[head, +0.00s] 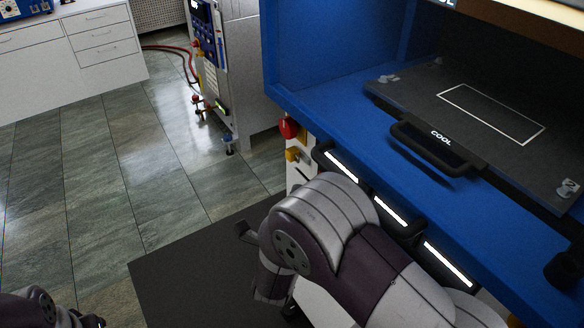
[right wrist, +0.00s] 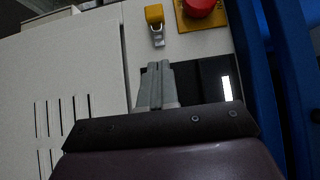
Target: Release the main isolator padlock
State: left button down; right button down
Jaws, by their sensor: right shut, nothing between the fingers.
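The padlock (right wrist: 154,15) shows in the right wrist view as a small yellow body with a grey metal piece at its lower end, on a pale panel. In the head view a yellow piece (head: 293,155), which looks like the padlock, sits below a red knob on the press's side. My right gripper (right wrist: 158,66) is shut and empty, its fingertips pointing toward the padlock, with a gap between them in the picture. In the head view my right arm hides this gripper. Only part of my left arm shows at the lower left; its gripper is out of view.
A red button (right wrist: 200,6) on a yellow plate is just right of the padlock. A blue press frame (head: 330,112) holds a dark plate (head: 470,125) marked COOL, with lit black handles (head: 390,208) below. Another machine (head: 245,70) stands behind; the tiled floor at left is clear.

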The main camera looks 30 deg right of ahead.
aim_at(294, 159)
jog(key=x, duration=0.6)
jog(key=shift+w+a+p, duration=0.2)
jog(key=shift+w+p, duration=0.1)
jog(key=shift+w, duration=1.7)
jog(key=shift+w+f+b, duration=0.15)
jog(key=shift+w+b, duration=0.1)
jog(key=shift+b, duration=0.1)
jog(key=w, duration=0.1)
jog(key=w+b, duration=0.2)
jog(key=shift+w+a+r, duration=0.25)
jog(key=shift+w, duration=0.15)
